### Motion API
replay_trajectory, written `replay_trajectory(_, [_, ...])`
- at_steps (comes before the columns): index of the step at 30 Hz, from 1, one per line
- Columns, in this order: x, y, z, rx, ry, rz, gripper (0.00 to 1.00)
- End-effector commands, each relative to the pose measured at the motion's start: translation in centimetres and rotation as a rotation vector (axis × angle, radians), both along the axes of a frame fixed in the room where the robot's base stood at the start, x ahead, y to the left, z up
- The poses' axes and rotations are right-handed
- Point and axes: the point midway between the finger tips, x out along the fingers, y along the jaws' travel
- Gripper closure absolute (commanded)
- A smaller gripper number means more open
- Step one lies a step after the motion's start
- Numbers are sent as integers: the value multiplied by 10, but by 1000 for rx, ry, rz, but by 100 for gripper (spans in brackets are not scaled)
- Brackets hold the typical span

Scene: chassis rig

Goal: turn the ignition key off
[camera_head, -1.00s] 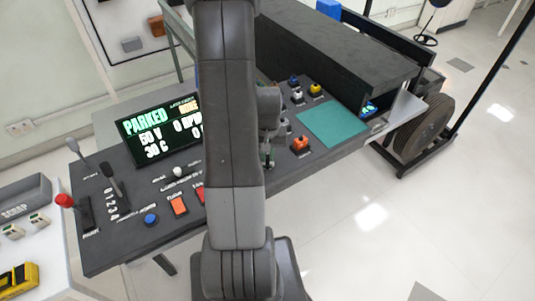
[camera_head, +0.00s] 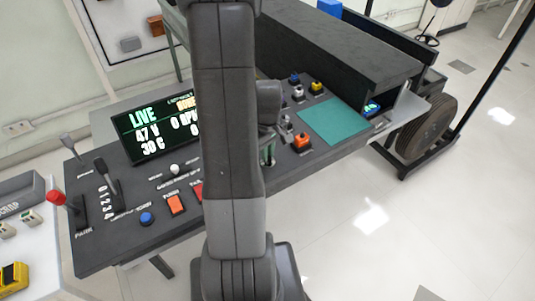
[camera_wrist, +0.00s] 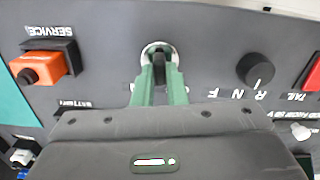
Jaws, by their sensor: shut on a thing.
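In the wrist view, the ignition key (camera_wrist: 159,66) is a dark piece standing in a silver round lock (camera_wrist: 158,47) on the dark panel. The green fingers of my gripper (camera_wrist: 160,84) are on either side of it, shut on it. In the head view, my gripper (camera_head: 268,155) shows only partly at the right of my arm, down at the panel; the key and lock cannot be made out there. The console display (camera_head: 157,125) reads LIVE, 47 V and 30 C.
A black R-N-F knob (camera_wrist: 255,69) is right of the lock, with a red TAIL switch (camera_wrist: 314,72) beyond. An orange SERVICE switch (camera_wrist: 38,68) is left. A teal mat (camera_head: 335,122) is clear.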

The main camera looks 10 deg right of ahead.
Motion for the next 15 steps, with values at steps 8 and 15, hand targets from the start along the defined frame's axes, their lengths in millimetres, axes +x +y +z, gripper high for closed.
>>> replay_trajectory(8, [1, 0, -1, -1, -3, 213, 100])
replay_trajectory(15, [0, 0, 0, 0, -2, 328, 100])
